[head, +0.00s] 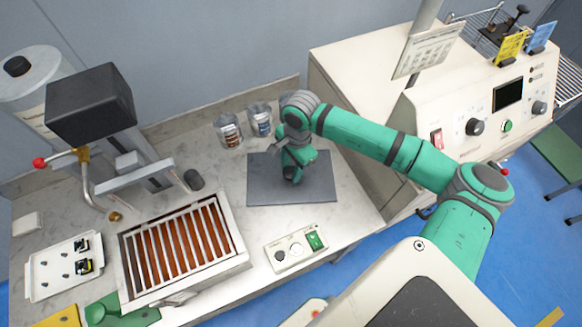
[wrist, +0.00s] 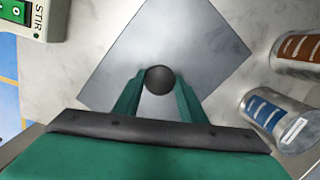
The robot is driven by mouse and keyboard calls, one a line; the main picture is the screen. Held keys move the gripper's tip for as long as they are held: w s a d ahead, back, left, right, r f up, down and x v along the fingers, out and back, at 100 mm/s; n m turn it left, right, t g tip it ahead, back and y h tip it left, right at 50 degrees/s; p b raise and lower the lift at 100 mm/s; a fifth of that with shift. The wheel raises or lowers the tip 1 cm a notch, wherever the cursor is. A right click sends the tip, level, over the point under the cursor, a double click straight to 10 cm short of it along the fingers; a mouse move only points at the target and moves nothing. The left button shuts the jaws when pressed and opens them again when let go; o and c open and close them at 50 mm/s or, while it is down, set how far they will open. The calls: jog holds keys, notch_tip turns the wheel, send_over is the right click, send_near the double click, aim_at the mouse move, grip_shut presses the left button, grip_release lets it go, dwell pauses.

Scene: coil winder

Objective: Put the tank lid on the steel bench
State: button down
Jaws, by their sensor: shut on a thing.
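The tank lid (head: 262,185) is a flat dark grey square plate with a round black knob. It lies level at the middle of the steel bench (head: 215,180), between the open tank and the cream cabinet. I see no clear gap under it, but cannot tell for sure that it touches. My gripper (head: 292,178) points down over the lid's middle. In the wrist view my gripper (wrist: 160,82) is shut on the knob, with a finger on each side, and the lid (wrist: 195,45) spreads out beyond. My gripper hides the knob in the head view.
Two labelled cans (head: 229,131) (head: 260,120) stand just behind the lid. A switch box (head: 296,249) sits in front. The open tank (head: 238,250) with slats over brown contents is at left, beside a white tray (head: 40,270). The cream cabinet (head: 350,90) stands at right.

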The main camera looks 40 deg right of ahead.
jog(key=c, duration=1.1)
grip_release()
jog(key=shift+f, duration=0.1)
jog(key=r, duration=0.4)
jog(key=d+r, duration=0.1)
jog(key=r, duration=0.7)
jog(key=shift+d+r, duration=0.1)
jog(key=shift+d, duration=0.1)
